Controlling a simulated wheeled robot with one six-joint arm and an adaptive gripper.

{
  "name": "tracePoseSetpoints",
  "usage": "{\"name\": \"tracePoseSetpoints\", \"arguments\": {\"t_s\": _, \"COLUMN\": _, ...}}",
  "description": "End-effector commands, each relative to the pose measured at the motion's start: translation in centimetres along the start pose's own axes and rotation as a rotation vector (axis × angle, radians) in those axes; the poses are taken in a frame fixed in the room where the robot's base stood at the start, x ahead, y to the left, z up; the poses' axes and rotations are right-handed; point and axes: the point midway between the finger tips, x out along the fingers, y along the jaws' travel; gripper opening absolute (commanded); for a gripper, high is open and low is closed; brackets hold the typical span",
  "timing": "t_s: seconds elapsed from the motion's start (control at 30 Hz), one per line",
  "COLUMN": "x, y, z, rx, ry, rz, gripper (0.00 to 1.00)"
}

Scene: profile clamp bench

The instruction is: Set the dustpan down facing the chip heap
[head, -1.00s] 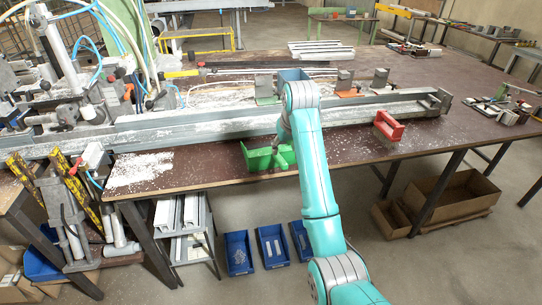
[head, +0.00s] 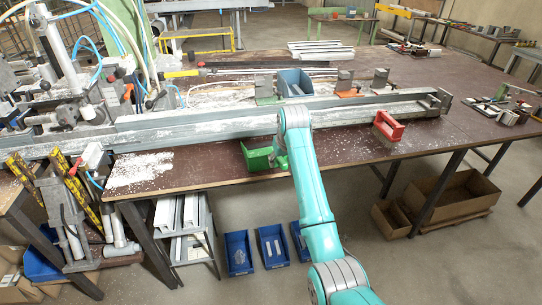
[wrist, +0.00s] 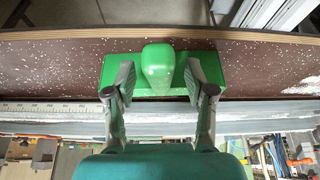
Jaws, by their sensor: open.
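The green dustpan (head: 258,158) stands on the brown bench near its front edge, partly hidden by my arm in the head view. The wrist view shows its green body (wrist: 215,64) and its rounded handle. My gripper (wrist: 160,82) is open, with one finger on each side of the handle; I cannot tell whether they touch it. In the head view the gripper is mostly hidden by the arm. The chip heap (head: 140,170) is a white scatter on the bench to the left, apart from the dustpan. I cannot tell clearly which way the pan's mouth points.
A long grey profile (head: 220,120) lies behind the dustpan. A red holder (head: 389,127) stands to the right. A blue bin (head: 294,82) is behind the profile, and clamp machinery (head: 75,85) fills the left. The bench between dustpan and chip heap is mostly clear.

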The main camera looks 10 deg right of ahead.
Motion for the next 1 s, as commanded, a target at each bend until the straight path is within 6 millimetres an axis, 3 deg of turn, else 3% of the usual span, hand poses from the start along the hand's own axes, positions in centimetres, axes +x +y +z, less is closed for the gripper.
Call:
{"name": "tracePoseSetpoints", "arguments": {"t_s": 0.2, "x": 0.0, "y": 0.0, "z": 0.0, "rx": 0.0, "ry": 0.0, "rz": 0.0, "gripper": 0.52}}
{"name": "tracePoseSetpoints", "arguments": {"t_s": 0.4, "x": 0.0, "y": 0.0, "z": 0.0, "rx": 0.0, "ry": 0.0, "rz": 0.0, "gripper": 0.02}}
{"name": "tracePoseSetpoints", "arguments": {"t_s": 0.67, "x": -0.3, "y": 0.0, "z": -0.2, "rx": 0.0, "ry": 0.004, "rz": 0.0, "gripper": 0.0}}
{"name": "tracePoseSetpoints", "arguments": {"t_s": 1.0, "x": -3.8, "y": 0.0, "z": -1.7, "rx": 0.0, "ry": 0.006, "rz": 0.0, "gripper": 0.0}}
